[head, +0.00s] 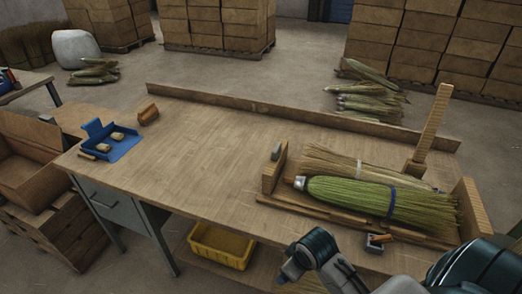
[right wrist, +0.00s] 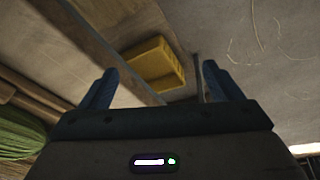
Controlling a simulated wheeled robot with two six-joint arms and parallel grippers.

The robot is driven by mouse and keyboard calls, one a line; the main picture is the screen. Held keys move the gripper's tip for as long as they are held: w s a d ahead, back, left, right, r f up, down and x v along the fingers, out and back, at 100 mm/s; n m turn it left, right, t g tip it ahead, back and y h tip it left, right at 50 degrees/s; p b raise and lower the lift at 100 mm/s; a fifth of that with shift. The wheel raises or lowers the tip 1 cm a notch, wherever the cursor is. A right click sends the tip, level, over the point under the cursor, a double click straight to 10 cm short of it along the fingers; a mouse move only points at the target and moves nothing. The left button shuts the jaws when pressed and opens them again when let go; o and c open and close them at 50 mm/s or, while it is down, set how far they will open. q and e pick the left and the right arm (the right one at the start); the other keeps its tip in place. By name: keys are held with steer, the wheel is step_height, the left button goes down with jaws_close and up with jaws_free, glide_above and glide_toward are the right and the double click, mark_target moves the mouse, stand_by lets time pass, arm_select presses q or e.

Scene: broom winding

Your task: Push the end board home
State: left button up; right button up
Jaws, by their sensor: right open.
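A wooden cradle stands on the right of the workbench in the head view. It has a short upright end board (head: 268,178) at its left, with a small grey piece on top, and a second upright end board (head: 472,208) at its right. A green broom head (head: 345,197) with a blue band lies between them, its metal collar near the left board. Pale straw (head: 335,163) lies behind it. My right gripper (right wrist: 162,85) is open and empty in the right wrist view; its arm is low at the bench's front edge in the head view, apart from both boards. My left gripper is not in view.
A tall wooden post (head: 430,125) rises behind the broom head. A small metal box (head: 378,243) sits at the bench's front edge. A blue tray (head: 124,146) and a brown block (head: 148,115) are at the left. A yellow bin (head: 219,245) is below. The bench middle is clear.

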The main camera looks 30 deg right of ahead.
steer(key=shift+n, duration=0.8)
steer(key=w+d, duration=0.1)
steer(key=w, duration=0.2)
steer(key=w+d+r, duration=0.1)
steer(key=w, duration=0.2)
steer(key=w+d, duration=0.1)
steer(key=w, duration=0.2)
steer(key=shift+w+d+r, duration=0.15)
steer(key=shift+r, duration=0.1)
steer(key=w+d+r+n+y, duration=0.1)
steer(key=w+d+r, duration=0.15)
steer(key=w, duration=0.25)
steer(key=w+d+r+n, duration=0.1)
steer(key=w+d+r, duration=0.15)
steer(key=w, duration=0.25)
steer(key=n+y, duration=0.1)
steer(key=y, duration=0.1)
glide_toward(277, 146)
steer(key=p+x, duration=0.3)
steer(key=x, duration=0.7)
steer(key=shift+a+f, duration=0.1)
steer(key=shift+f, duration=0.05)
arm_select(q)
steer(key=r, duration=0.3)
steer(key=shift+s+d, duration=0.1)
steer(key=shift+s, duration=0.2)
arm_select(e)
steer(key=shift+c, duration=0.3)
